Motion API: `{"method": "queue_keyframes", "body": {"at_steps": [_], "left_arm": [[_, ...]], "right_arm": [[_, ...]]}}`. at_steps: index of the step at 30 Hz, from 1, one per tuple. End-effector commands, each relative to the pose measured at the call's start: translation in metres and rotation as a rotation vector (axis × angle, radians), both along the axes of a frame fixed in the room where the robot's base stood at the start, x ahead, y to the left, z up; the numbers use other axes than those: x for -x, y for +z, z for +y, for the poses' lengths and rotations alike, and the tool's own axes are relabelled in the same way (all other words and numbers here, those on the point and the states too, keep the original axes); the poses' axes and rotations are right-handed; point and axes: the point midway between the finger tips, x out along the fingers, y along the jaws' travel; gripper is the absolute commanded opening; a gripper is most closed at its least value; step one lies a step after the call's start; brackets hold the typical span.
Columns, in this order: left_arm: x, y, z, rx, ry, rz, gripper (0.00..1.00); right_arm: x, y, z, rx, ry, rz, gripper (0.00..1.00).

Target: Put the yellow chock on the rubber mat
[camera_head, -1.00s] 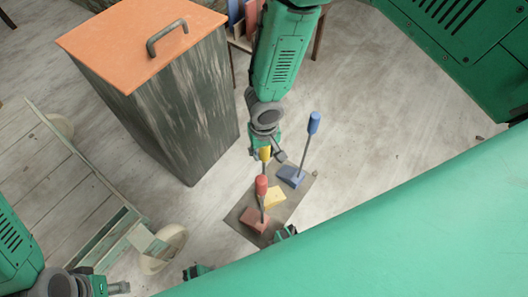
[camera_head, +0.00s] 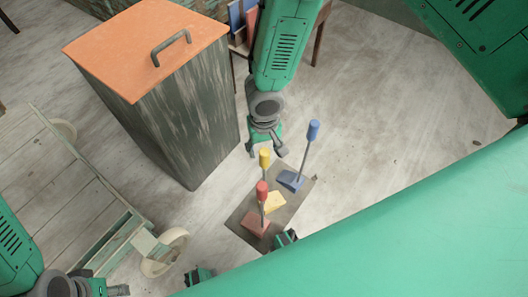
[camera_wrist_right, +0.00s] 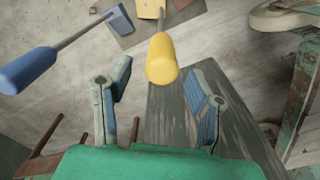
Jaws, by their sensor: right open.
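The yellow chock (camera_head: 274,202) sits on the dark rubber mat (camera_head: 292,207), between the red chock (camera_head: 255,225) and the blue chock (camera_head: 291,180). Its upright rod ends in a yellow grip (camera_head: 265,158). My right gripper (camera_head: 266,149) is open and empty, just behind and above that grip. In the right wrist view the yellow grip (camera_wrist_right: 161,60) shows beyond the spread fingers (camera_wrist_right: 158,88), apart from them. The chock's base is mostly cut off there. My left gripper (camera_head: 117,290) is at the lower left, far from the mat; its jaws are unclear.
A tall dark bin (camera_head: 165,115) with an orange lid (camera_head: 150,45) stands left of the right arm. A wheeled wooden cart (camera_head: 50,185) is at the left. The blue chock's grip (camera_head: 313,130) rises near my right gripper. Floor right of the mat is clear.

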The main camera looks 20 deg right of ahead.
Motion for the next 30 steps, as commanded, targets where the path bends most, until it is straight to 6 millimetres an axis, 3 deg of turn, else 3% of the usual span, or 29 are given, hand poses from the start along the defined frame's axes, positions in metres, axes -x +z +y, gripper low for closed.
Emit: {"method": "queue_keyframes", "body": {"at_steps": [1, 3, 9, 19, 22, 26, 30], "left_arm": [[0.0, 0.008, 0.0, 0.0, 0.0, 0.0, 0.4], [0.0, 0.013, 0.0, 0.0, 0.0, 0.0, 0.4], [0.0, 0.021, 0.0, 0.0, 0.0, 0.0, 0.4], [0.0, 0.022, 0.0, 0.0, 0.0, 0.0, 0.4], [0.0, 0.022, 0.0, 0.0, 0.0, 0.0, 0.4], [0.0, 0.022, 0.0, 0.0, 0.0, 0.0, 0.4], [0.0, 0.022, 0.0, 0.0, 0.0, 0.0, 0.4]], "right_arm": [[0.0, 0.016, 0.0, 0.0, -0.001, -0.001, 0.48], [-0.001, 0.03, 0.0, 0.001, -0.001, -0.002, 0.48], [0.0, 0.055, 0.0, 0.001, 0.0, 0.0, 0.48], [0.005, 0.058, -0.001, -0.006, 0.003, 0.01, 0.48], [0.032, 0.047, -0.003, -0.053, 0.02, 0.058, 0.48], [0.095, 0.026, -0.01, -0.167, 0.046, 0.116, 0.48], [0.151, 0.013, -0.038, -0.205, 0.066, 0.072, 0.48]]}}
